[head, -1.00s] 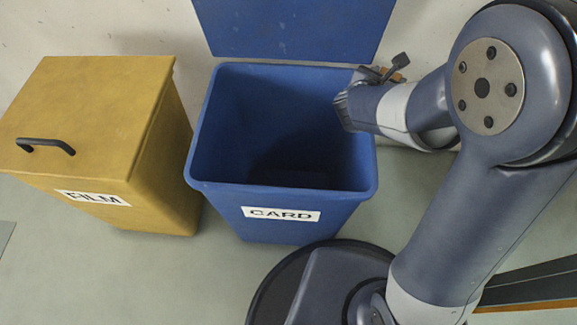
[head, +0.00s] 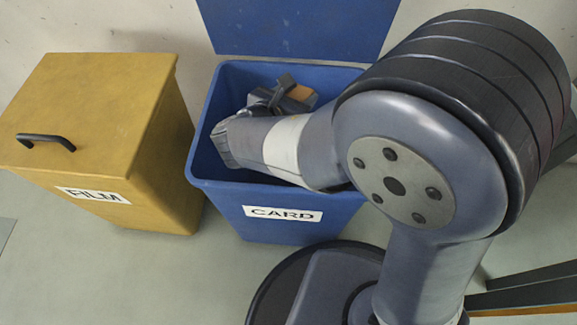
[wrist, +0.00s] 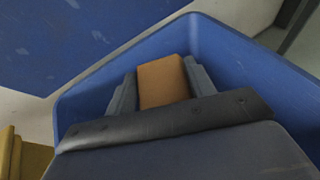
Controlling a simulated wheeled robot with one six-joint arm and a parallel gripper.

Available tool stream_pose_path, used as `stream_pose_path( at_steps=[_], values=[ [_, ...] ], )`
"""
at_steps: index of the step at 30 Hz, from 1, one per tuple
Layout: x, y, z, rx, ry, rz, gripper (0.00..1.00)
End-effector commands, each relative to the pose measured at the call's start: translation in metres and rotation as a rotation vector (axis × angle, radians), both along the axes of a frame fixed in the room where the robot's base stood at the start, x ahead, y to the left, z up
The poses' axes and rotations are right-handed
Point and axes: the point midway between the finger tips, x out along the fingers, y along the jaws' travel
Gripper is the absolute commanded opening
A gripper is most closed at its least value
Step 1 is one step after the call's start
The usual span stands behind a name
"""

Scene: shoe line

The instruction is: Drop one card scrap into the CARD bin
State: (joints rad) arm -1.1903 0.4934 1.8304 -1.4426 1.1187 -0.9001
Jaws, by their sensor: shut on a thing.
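The blue CARD bin (head: 205,165) stands open in the middle of the head view, its lid (head: 295,25) raised at the back. My gripper (head: 290,98) is over the bin's mouth, toward the back. It is shut on an orange-brown card scrap (head: 301,92). In the wrist view the card scrap (wrist: 161,82) sits between both fingers, with the blue bin wall (wrist: 235,60) around it. My arm hides the bin's right part and much of its inside.
A yellow FILM bin (head: 100,110) with a closed lid and black handle stands left of the CARD bin. A pale wall is behind the bins. Grey floor (head: 130,270) is clear at the front left.

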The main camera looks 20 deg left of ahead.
Motion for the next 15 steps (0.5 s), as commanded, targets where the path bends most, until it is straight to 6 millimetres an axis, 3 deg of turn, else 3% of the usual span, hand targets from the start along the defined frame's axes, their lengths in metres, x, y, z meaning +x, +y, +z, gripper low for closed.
stream_pose_path(
  at_steps=[15],
  values=[
    [0.000,0.000,-0.049,-0.001,0.000,0.000,0.30]
  ],
)
